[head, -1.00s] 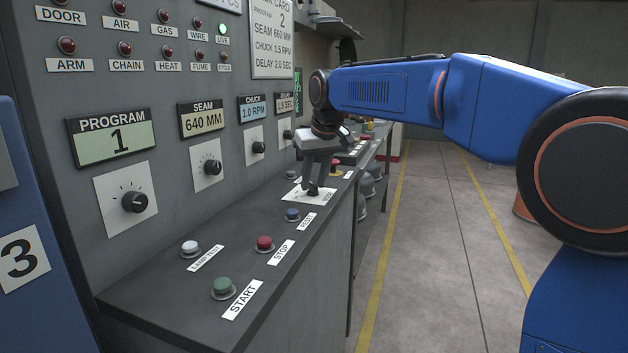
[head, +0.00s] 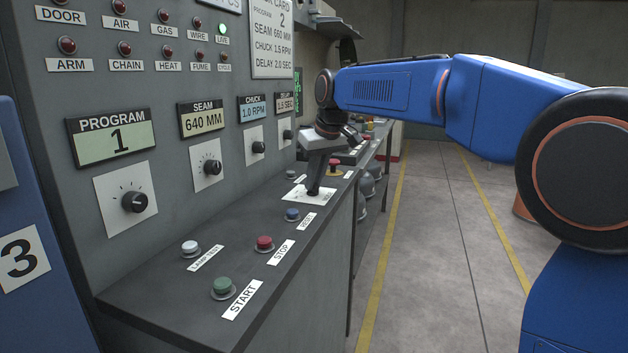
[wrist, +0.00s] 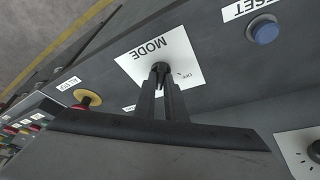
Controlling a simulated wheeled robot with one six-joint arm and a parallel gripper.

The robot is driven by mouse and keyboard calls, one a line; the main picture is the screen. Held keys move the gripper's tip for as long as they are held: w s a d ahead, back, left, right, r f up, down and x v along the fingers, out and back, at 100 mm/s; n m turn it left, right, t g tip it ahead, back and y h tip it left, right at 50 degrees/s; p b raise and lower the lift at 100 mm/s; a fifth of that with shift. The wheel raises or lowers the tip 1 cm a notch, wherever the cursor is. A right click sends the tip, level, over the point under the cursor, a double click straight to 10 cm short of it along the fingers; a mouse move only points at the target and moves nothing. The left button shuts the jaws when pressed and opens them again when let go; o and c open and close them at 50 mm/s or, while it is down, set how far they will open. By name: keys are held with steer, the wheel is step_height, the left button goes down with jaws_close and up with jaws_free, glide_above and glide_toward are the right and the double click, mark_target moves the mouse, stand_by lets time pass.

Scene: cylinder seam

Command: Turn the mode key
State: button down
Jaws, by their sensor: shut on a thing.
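The mode key (wrist: 160,67) is a small dark key on a white plate (wrist: 181,61) marked MODE and OFF in the wrist view. In the head view the plate (head: 296,195) lies on the sloping console ledge, partly covered by my gripper. My gripper (head: 313,192) points down onto the plate. In the wrist view the fingertips of my gripper (wrist: 162,78) are closed together around the key. Most of the key is hidden between the fingers.
The blue reset button (head: 293,214) is just in front of the plate, with red stop (head: 264,243), green start (head: 223,287) and white lamp test (head: 189,247) buttons nearer. A red emergency button (head: 333,167) on yellow stands behind. Panel knobs line the wall at left.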

steer(key=n+g+y, duration=0.1)
steer(key=n, duration=0.2)
steer(key=shift+w+d, duration=0.1)
steer(key=shift+n+g+y, duration=0.4)
steer(key=shift+n+g, duration=0.2)
steer(key=shift+n, duration=1.4)
steer(key=c, duration=1.8)
jaws_free()
steer(key=v, duration=1.7)
steer(key=shift+w+d+r, duration=0.1)
steer(key=shift+r, duration=0.1)
